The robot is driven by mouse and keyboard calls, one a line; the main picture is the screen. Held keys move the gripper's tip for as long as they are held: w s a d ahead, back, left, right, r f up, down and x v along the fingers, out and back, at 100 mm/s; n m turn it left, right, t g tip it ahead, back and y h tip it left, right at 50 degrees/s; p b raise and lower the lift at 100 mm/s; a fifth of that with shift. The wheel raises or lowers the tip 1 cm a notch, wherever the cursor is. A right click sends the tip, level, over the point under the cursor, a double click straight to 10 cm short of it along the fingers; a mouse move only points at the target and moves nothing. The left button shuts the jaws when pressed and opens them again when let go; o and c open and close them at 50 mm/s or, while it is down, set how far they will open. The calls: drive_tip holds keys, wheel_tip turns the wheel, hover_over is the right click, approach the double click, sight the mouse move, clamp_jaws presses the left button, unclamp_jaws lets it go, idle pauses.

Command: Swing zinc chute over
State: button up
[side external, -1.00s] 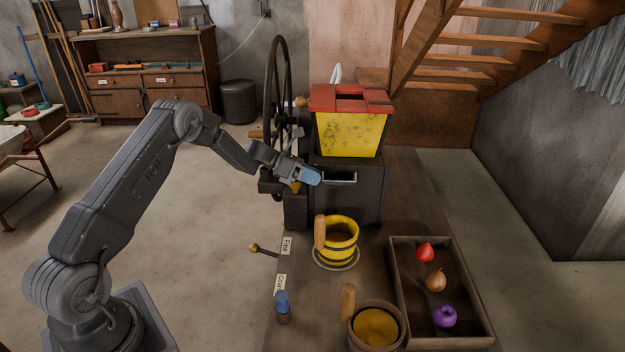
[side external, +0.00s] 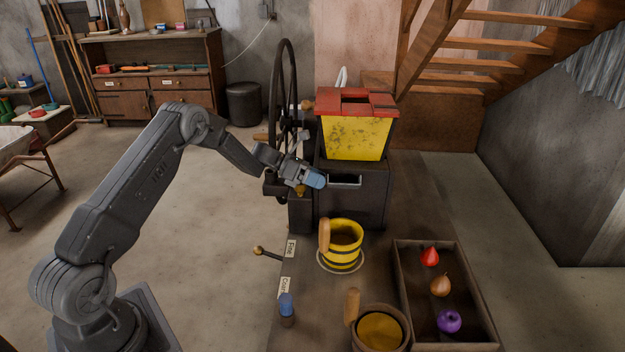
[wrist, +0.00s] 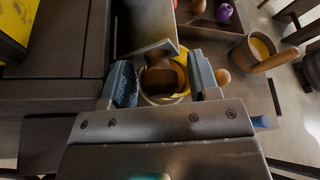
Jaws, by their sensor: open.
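The zinc chute appears as a grey metal lip (side external: 345,181) on the front of the dark mill box, below the yellow hopper. In the wrist view a bright metal sheet (wrist: 150,48), likely the same chute, lies just beyond my fingertips. My gripper (side external: 318,181) is at the left end of the chute in the side view. In the wrist view my gripper (wrist: 161,78) is open, with a brown rounded knob (wrist: 160,77) between its fingers. Whether the fingers touch the knob cannot be told. The knob partly covers the yellow bucket (wrist: 180,75) behind it.
The yellow hopper (side external: 355,138) with a red rim stands on the mill box (side external: 360,208). A large wheel (side external: 279,100) is at its left. The yellow bucket (side external: 345,245), a brown pot (side external: 380,330), a blue-topped peg (side external: 287,308) and a tray (side external: 397,285) with vegetables are nearer.

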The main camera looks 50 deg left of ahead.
drive_tip(key=shift+s+d+f+m+t+y, duration=0.25)
drive_tip(key=shift+f+m+y, duration=0.15)
drive_tip(key=shift+m, duration=0.2)
drive_tip(key=shift+s+d+f+m+t+y, duration=0.3)
drive_tip(key=shift+f+m, duration=0.1)
drive_tip(key=shift+m, duration=0.2)
drive_tip(key=s+a+r+m+t+y, duration=0.1)
drive_tip(key=s+a+r+m, duration=0.1)
drive_tip(key=s+a, duration=0.5)
drive_tip(key=s+r, duration=0.1)
drive_tip(key=s, duration=0.2)
drive_tip(key=shift+s+a, duration=0.2)
drive_tip(key=shift+a, duration=0.1)
drive_tip(key=w+d+f+n, duration=0.1)
drive_tip(key=w+d+f, duration=0.2)
drive_tip(key=w+d, duration=0.4)
drive_tip(key=w, duration=0.3)
drive_tip(key=shift+w+d+f+g+h, duration=0.15)
drive_tip(key=shift+d+f+g+h, duration=0.15)
drive_tip(key=shift+d+g+h, duration=0.1)
